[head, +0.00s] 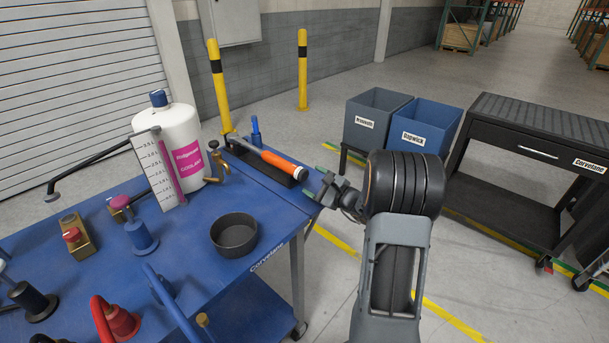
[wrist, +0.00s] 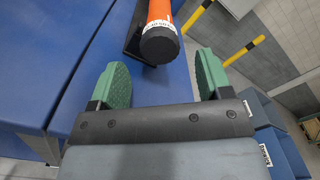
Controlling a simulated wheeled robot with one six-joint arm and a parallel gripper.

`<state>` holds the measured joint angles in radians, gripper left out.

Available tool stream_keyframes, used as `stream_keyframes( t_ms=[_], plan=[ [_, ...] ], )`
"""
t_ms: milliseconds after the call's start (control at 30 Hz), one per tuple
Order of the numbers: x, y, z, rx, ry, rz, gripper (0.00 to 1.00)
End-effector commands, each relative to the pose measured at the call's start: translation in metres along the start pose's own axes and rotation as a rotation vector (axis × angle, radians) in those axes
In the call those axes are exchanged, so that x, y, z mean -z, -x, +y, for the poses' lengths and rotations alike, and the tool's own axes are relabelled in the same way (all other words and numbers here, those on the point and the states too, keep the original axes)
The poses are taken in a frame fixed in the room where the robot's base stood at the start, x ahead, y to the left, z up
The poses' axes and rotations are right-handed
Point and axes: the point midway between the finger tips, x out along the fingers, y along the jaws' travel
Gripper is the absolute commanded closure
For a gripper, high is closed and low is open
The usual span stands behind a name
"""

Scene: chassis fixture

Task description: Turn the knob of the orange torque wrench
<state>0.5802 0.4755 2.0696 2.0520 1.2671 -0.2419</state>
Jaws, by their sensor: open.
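The orange torque wrench (head: 279,160) lies in a black cradle (head: 262,166) at the far right end of the blue table. Its black knob (head: 300,173) points toward my gripper. In the wrist view the orange handle (wrist: 159,10) enters from the top, and the black knob (wrist: 159,45) shows at its end. My gripper (head: 320,185) is open, with green pads. In the wrist view the gripper (wrist: 160,75) has one pad on each side of the knob's line, and the knob sits a little beyond the gap, apart from both pads.
The blue table (head: 190,240) holds a white bottle (head: 170,145), a black bowl (head: 234,234), a brass valve (head: 217,160) and several fixtures. Two bins, grey (head: 372,118) and blue (head: 420,128), stand behind my arm. A black cart (head: 540,145) is at the right.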

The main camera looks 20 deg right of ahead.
Motion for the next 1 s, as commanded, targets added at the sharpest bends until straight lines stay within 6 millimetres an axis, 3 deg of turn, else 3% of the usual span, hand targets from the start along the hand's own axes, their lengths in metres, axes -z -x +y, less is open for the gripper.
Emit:
stream_keyframes(
  t_ms=[100, 300, 767, 1000],
  plan=[
    [-0.001, -0.020, 0.001, -0.003, 0.000, -0.001, 0.28],
    [0.000, -0.040, 0.000, -0.001, 0.000, 0.000, 0.28],
    [0.000, -0.048, 0.000, -0.001, 0.000, 0.000, 0.28],
    [0.000, -0.048, 0.000, -0.001, 0.000, 0.000, 0.50]
  ],
)
